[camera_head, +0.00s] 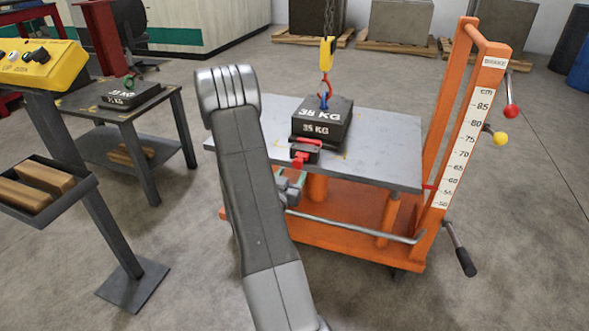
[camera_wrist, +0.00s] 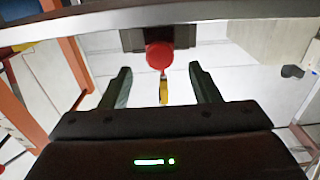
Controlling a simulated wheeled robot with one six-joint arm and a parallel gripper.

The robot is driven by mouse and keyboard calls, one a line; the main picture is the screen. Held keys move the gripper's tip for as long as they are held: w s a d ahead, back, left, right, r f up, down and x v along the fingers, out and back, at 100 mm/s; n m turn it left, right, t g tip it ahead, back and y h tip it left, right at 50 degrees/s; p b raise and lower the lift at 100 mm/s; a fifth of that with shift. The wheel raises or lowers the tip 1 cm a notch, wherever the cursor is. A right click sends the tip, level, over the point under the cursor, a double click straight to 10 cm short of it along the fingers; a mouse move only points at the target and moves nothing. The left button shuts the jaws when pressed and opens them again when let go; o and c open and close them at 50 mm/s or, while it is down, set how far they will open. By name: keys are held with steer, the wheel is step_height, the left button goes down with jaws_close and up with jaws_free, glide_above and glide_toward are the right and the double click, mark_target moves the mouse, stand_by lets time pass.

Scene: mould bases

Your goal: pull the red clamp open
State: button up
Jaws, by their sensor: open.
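The red clamp (camera_head: 299,161) sits at the front edge of the grey lift table, its red handle hanging at the edge below a dark body. In the wrist view its red round end (camera_wrist: 159,55) shows ahead, between the lines of my two fingers, with a dark block behind it. My gripper (camera_wrist: 160,72) is open, with one finger on each side of the red end and no clear contact. In the head view my gripper (camera_head: 290,184) is just below and in front of the clamp, partly hidden by my arm.
A 35 KG block (camera_head: 321,123) stands behind the clamp, under a yellow chain hook (camera_head: 327,55). The grey tabletop (camera_head: 388,160) belongs to an orange lift cart (camera_head: 436,170) with a metal bar along its front. A control stand (camera_head: 85,185) and another table stand left.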

mark_target(297, 165)
steer(key=v, duration=0.9)
steer(key=shift+s+p, duration=0.25)
steer(key=shift+p, duration=0.1)
steer(key=shift+a, duration=0.1)
steer(key=x, duration=1.5)
steer(key=shift+w+b, duration=0.25)
steer(key=shift+b, duration=0.1)
steer(key=shift+w+d, duration=0.25)
steer(key=shift+w, duration=0.35)
steer(key=shift+s, duration=0.1)
